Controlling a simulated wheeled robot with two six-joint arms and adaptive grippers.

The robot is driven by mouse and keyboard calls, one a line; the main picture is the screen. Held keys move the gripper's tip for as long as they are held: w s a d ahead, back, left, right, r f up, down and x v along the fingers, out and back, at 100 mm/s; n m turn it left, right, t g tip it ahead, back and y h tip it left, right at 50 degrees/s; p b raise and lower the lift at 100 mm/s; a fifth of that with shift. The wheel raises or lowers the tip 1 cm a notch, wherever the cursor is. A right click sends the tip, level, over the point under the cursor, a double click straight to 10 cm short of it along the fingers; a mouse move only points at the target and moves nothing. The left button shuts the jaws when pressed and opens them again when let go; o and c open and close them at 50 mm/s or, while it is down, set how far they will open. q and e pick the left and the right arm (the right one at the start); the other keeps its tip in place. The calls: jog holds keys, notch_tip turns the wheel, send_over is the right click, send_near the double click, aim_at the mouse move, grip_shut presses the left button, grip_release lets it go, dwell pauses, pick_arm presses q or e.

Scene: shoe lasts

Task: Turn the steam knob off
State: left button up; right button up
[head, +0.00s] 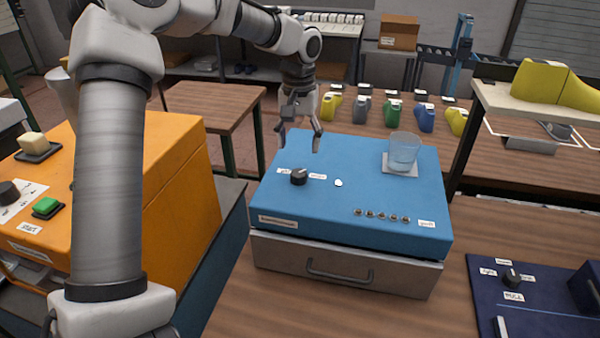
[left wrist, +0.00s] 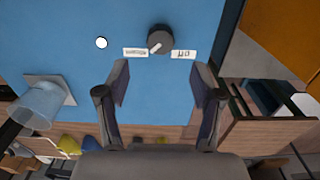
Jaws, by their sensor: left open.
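The black round knob (head: 299,177) sits on top of the blue box (head: 350,208), with a small white label on either side. In the left wrist view the knob (left wrist: 160,39) has a white pointer line, slanting toward the label that seems to read "steam" (left wrist: 135,52). The other label (left wrist: 184,54) looks like "off", upside down. My left gripper (head: 300,139) is open and empty, pointing down over the far edge of the blue box, beyond the knob. In the left wrist view the knob lies just ahead of its fingers (left wrist: 163,85), not touching. My right gripper is not in view.
An orange machine (head: 170,185) is at left, a dark blue panel with a knob (head: 511,277) at right.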

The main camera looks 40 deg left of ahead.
aim_at(299, 173)
pick_arm(q)
jog(key=shift+f, duration=0.6)
notch_tip(299, 173, down, 8)
jog(key=shift+a+r+p, duration=0.1)
jog(key=shift+r+p, duration=0.15)
jog(key=shift+p, duration=0.25)
jog(key=c, duration=1.1)
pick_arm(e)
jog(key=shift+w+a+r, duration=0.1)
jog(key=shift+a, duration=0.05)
